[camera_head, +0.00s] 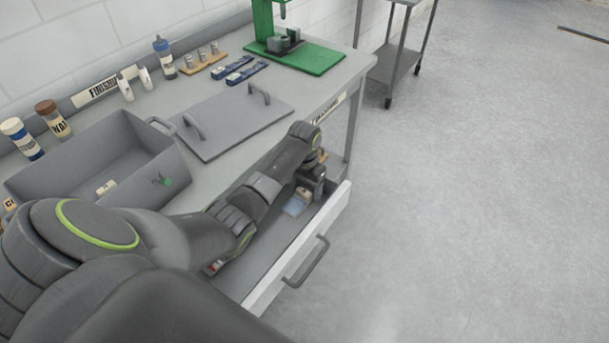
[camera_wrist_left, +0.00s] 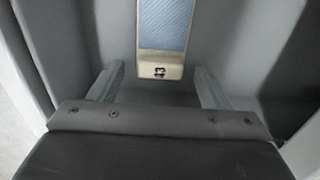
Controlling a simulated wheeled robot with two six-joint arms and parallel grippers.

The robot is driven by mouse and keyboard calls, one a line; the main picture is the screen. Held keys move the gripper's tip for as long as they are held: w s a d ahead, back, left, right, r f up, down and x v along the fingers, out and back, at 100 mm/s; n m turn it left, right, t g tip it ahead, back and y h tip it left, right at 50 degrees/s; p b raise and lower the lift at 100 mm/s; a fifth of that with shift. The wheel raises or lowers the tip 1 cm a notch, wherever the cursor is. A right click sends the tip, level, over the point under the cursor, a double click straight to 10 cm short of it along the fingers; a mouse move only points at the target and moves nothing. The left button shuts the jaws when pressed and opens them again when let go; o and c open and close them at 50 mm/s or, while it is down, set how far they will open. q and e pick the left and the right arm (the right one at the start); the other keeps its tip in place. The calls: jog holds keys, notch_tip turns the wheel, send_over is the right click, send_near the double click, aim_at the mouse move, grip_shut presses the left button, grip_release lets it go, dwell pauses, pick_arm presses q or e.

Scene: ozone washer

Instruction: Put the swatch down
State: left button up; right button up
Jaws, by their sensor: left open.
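The swatch (camera_head: 297,205) is a light blue piece with a beige end, in the open drawer (camera_head: 322,223) under the bench top. In the left wrist view the swatch (camera_wrist_left: 163,28) shows its blue woven face and a beige end with a small dark mark. My left gripper (camera_head: 313,182) reaches into the drawer at the swatch. Its two fingers (camera_wrist_left: 160,82) are open and apart, one on each side of the swatch's beige end, with gaps. Part of the drawer is hidden by my left arm. My right gripper is not in view.
The white drawer front with a grey handle (camera_head: 308,262) stands out from the bench. On the bench are a grey basin (camera_head: 165,168), a grey lid with two handles (camera_head: 225,128), bottles, blue clips and a green press (camera_head: 300,55).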

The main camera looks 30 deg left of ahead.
aim_at(305, 191)
pick_arm(q)
notch_tip(305, 191, up, 12)
jog(key=shift+f, duration=0.2)
dwell(0.5)
